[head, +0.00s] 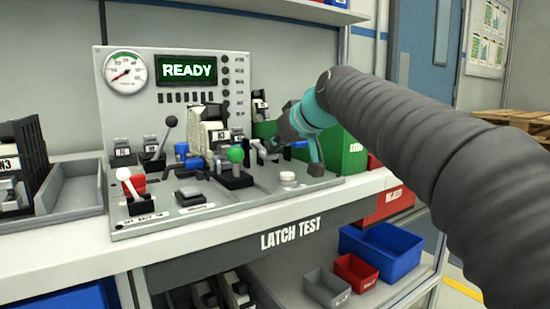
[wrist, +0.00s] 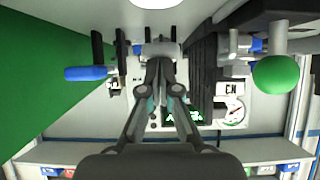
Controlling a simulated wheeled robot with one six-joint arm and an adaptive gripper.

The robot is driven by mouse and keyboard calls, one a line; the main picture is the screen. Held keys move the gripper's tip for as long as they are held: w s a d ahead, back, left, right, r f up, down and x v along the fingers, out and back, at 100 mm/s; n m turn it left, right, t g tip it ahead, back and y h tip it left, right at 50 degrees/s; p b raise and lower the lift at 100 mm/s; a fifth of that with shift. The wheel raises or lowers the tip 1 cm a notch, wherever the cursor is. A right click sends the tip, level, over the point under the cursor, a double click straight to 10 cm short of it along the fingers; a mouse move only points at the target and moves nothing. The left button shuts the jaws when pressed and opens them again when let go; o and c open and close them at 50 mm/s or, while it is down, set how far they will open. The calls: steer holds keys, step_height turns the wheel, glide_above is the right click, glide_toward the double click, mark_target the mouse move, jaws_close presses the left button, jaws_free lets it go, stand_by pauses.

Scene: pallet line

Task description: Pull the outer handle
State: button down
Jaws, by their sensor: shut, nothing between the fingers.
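The latch test panel (head: 150,222) has several levers and handles. A blue handle (head: 299,144) sits at its right side, in front of the green bin, close to my gripper (head: 268,146). The wrist view, which looks upside down, shows the blue handle (wrist: 85,73) to the left of my gripper (wrist: 160,68). My gripper is shut and empty, its fingertips together and apart from that handle. I cannot tell for certain which is the outer handle. My arm and wrist partly hide the panel's right end.
The green ball (wrist: 277,77) is to the right in the wrist view. A black ball lever (head: 171,121) and a red-and-white lever (head: 130,184) stand at the left. The screen (head: 187,69) reads READY. The green bin (head: 342,155) stands behind my wrist.

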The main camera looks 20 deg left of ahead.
steer(key=shift+f+b, duration=0.5)
steer(key=shift+f, duration=0.7)
steer(key=shift+d+r+p, duration=0.15)
steer(key=shift+r+p, duration=0.2)
steer(key=r, duration=0.1)
steer(key=s+d+r+p, duration=0.1)
steer(key=r+p, duration=0.1)
steer(key=r, duration=0.1)
steer(key=shift+s+d, duration=0.2)
steer(key=shift+d, duration=0.05)
steer(key=d+f+v, duration=0.1)
steer(key=f+v, duration=0.1)
steer(key=v, duration=0.7)
steer(key=shift+s, duration=0.45)
steer(key=shift+m, duration=0.3)
